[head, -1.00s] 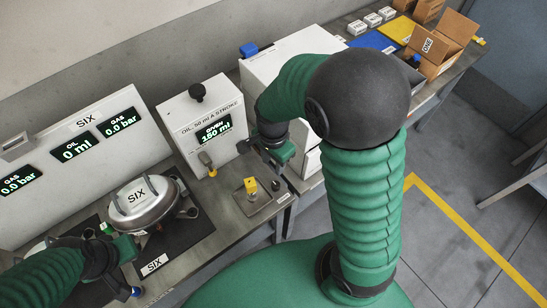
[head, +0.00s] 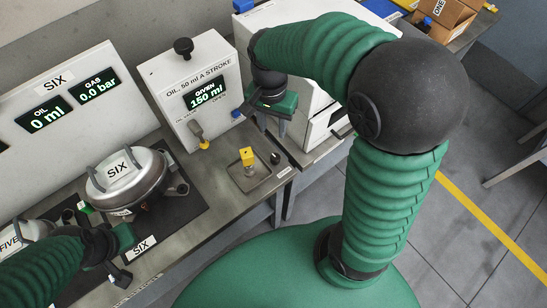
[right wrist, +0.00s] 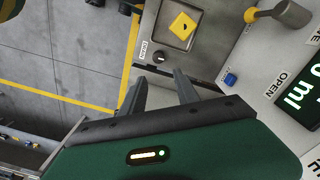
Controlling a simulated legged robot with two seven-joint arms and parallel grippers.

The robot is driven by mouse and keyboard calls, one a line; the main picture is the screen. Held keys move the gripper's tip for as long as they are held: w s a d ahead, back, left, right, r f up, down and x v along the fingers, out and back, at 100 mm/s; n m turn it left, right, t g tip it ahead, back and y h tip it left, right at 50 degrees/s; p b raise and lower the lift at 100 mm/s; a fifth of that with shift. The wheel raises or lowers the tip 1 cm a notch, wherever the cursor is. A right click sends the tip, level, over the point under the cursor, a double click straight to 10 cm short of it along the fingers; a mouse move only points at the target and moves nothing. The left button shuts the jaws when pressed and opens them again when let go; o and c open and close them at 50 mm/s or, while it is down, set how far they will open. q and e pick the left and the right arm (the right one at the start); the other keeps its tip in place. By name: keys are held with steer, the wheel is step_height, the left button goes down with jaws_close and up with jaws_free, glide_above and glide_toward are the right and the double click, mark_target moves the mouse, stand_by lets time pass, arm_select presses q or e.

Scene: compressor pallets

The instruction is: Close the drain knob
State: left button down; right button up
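The black knob (head: 275,158) stands on the bench just right of a small tray with a yellow block.
The oil box (head: 185,68) reads GIVEN 150 ml and carries a spout and a blue part (head: 237,114). The tray (head: 262,178) with the yellow block (head: 247,157) is close to the knob. A white cabinet (head: 300,95) stands right of the oil box.

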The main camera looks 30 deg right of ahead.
mark_target(276, 156)
steer(key=f, duration=0.9)
steer(key=f+b, duration=0.1)
steer(key=f, duration=0.4)
steer(key=shift+s+d+f, duration=0.15)
steer(key=shift+s+d, duration=0.1)
steer(key=shift+d, duration=0.15)
steer(key=shift+a+f, duration=0.1)
steer(key=shift+f, duration=0.5)
steer(key=shift+c, duration=0.3)
jaws_close()
